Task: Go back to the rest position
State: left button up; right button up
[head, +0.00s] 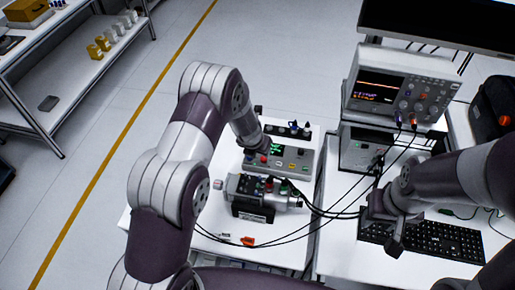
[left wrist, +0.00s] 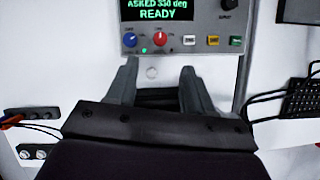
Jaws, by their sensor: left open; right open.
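My left arm reaches over the white table (head: 222,245) to the back of the grey control box (head: 283,158); its gripper is mostly hidden in the head view. In the left wrist view my left gripper (left wrist: 157,70) is open and empty, its fingers just short of the control box (left wrist: 205,20), whose green display (left wrist: 157,10) reads READY. A motor unit (head: 258,193) with a silver cylinder stands in front of the box. My right gripper (head: 384,228) is open over the near left part of the black keyboard (head: 440,240), with nothing seen in it.
An oscilloscope (head: 400,85) stands on another instrument (head: 360,150) behind the keyboard. Black cables (head: 325,212) loop from the motor unit to the instruments, close to my right gripper. A monitor (head: 440,22) is at the back right. A shelf (head: 75,85) stands far left across open floor.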

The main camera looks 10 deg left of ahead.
pick_arm(q)
jog(key=shift+v, duration=1.15)
jog(key=s+r+m+b, duration=0.1)
jog(key=s+m+b, duration=0.1)
jog(key=m, duration=0.3)
jog(key=s+r+m+g+b, duration=0.1)
jog(key=s+m+b, duration=0.1)
jog(key=s+m, duration=0.2)
jog(key=s+a+r+m+b, duration=0.1)
jog(key=s+m+b, duration=0.1)
jog(key=m, duration=0.4)
jog(key=shift+s+r+m+h, duration=0.3)
jog(key=shift+s+r+m, duration=0.1)
jog(key=shift+s, duration=0.2)
jog(key=s+a+m+g+b, duration=0.1)
jog(key=s+a+m+b, duration=0.1)
jog(key=s+m, duration=0.6)
jog(key=s+a+r+m+g+y+b, duration=0.1)
jog(key=s+m+b, duration=0.1)
jog(key=s+m, duration=0.5)
jog(key=m, duration=0.3)
jog(key=shift+s+a+r, duration=0.3)
jog(key=shift+s+a, duration=0.05)
jog(key=shift+s, duration=0.05)
